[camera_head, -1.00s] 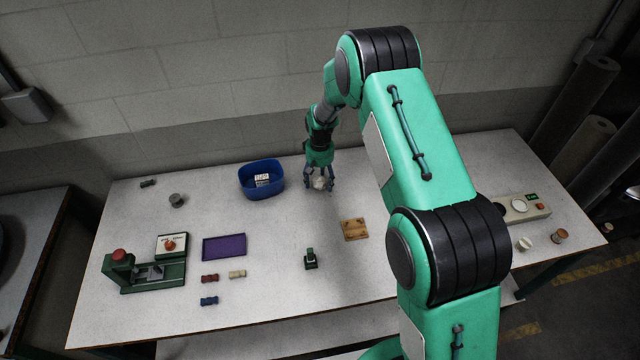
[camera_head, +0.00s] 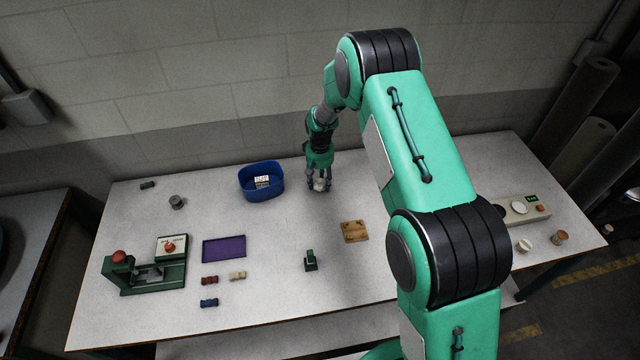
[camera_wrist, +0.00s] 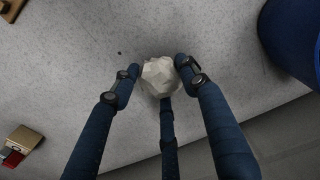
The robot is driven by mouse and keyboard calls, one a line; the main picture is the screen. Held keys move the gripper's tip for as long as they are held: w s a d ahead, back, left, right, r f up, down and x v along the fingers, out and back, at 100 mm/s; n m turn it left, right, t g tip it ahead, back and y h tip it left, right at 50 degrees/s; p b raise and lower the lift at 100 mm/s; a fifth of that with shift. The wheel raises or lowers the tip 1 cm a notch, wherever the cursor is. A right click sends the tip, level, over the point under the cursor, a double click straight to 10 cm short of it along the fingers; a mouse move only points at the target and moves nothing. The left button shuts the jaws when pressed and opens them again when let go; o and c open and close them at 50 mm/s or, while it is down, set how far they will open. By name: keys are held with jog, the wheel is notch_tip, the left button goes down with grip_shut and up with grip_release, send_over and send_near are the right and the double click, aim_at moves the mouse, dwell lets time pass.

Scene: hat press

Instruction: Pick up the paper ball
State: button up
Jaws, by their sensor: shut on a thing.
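The paper ball (camera_wrist: 161,76) is white and crumpled. In the wrist view it sits between the fingertips of my gripper (camera_wrist: 158,82), with a finger against it on either side and a third finger behind it. In the head view the paper ball (camera_head: 320,184) shows small under my gripper (camera_head: 319,182), at the back middle of the white table (camera_head: 360,285). My gripper is shut on the ball. The ball is at or very close to the table top; I cannot tell whether it touches.
A blue bin (camera_head: 262,194) with a labelled item inside stands just left of my gripper. A wooden plate (camera_head: 354,231) and a small green device (camera_head: 310,261) lie nearer the front. A purple tray (camera_head: 224,249) and a green press (camera_head: 140,272) are at the left.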

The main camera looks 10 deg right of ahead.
aim_at(321, 182)
jog(key=shift+r, duration=0.1)
jog(key=shift+r, duration=0.55)
jog(key=shift+s+r, duration=0.25)
jog(key=shift+r, duration=0.35)
jog(key=shift+s+r, duration=0.2)
jog(key=shift+r, duration=0.35)
jog(key=s, duration=0.5)
jog(key=s+r, duration=0.1)
jog(key=s, duration=0.4)
jog(key=s+d, duration=0.1)
jog(key=s, duration=0.4)
jog(key=shift+r, duration=0.2)
